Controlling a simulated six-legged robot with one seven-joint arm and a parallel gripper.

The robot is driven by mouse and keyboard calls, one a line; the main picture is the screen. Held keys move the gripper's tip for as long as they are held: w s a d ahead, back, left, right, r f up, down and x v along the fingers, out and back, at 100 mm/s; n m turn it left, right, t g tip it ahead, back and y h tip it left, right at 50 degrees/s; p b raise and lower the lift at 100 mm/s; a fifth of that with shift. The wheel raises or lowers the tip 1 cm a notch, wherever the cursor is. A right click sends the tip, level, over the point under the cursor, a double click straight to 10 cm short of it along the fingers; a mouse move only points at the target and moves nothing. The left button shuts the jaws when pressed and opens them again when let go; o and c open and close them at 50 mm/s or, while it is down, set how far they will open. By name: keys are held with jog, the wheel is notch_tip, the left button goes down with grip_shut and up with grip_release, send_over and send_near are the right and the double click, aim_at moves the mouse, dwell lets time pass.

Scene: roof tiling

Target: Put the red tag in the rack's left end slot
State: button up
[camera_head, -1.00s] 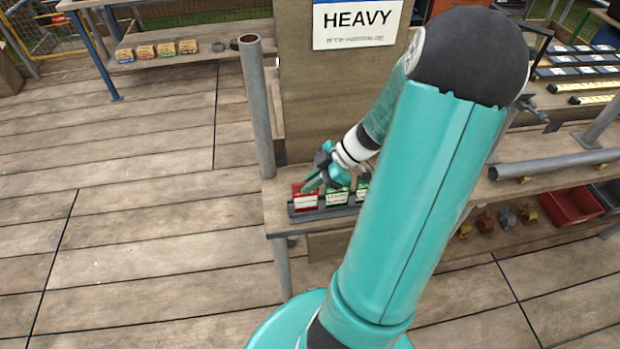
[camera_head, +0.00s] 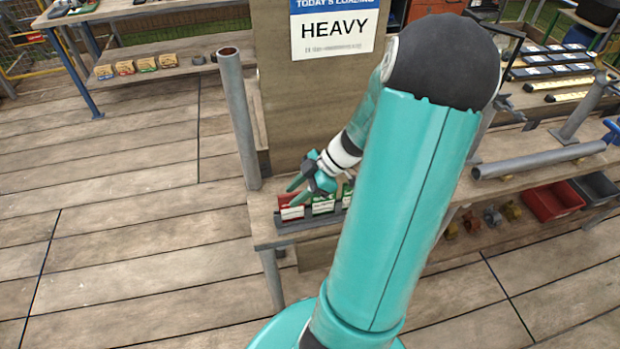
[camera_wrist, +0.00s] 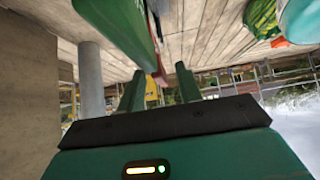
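The red tag (camera_head: 291,212) stands at the left end of the dark rack (camera_head: 296,224), which lies on the wooden bench. Its lower front carries a white label. A green tag (camera_head: 323,207) stands to its right, with another green one partly hidden behind my arm. My gripper (camera_head: 292,192) is just above the red tag with its fingers spread apart. In the wrist view the two fingers (camera_wrist: 159,88) also stand apart, with no tag clearly held between them. A large green panel (camera_wrist: 112,20) fills the top left there. How deep the red tag sits in its slot cannot be told.
A grey upright pipe (camera_head: 240,120) stands close left of the rack. A wooden post with a HEAVY sign (camera_head: 335,35) rises behind it. A grey pipe (camera_head: 540,160) lies on the bench at right, above a red bin (camera_head: 553,202). The deck at left is clear.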

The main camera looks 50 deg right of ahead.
jog(key=v, duration=1.3)
jog(key=shift+s+d+r, duration=0.1)
jog(key=w+a+r+m+g+h, duration=0.2)
jog(key=a+r, duration=0.1)
jog(key=a, duration=0.4)
jog(key=w+a+r+m+g+h, duration=0.2)
jog(key=w+a, duration=0.1)
jog(key=a, duration=0.5)
jog(key=s+a+r+m+t+h, duration=0.1)
jog(key=s+a+r+m+t, duration=0.1)
jog(key=a, duration=0.6)
jog(key=s+a+r+m+t+h, duration=0.2)
jog(key=a+r+m, duration=0.2)
jog(key=a, duration=0.4)
jog(key=shift+r+m+t, duration=0.3)
jog(key=shift+r+m, duration=0.05)
jog(key=shift+m, duration=0.25)
jog(key=shift+s, duration=0.2)
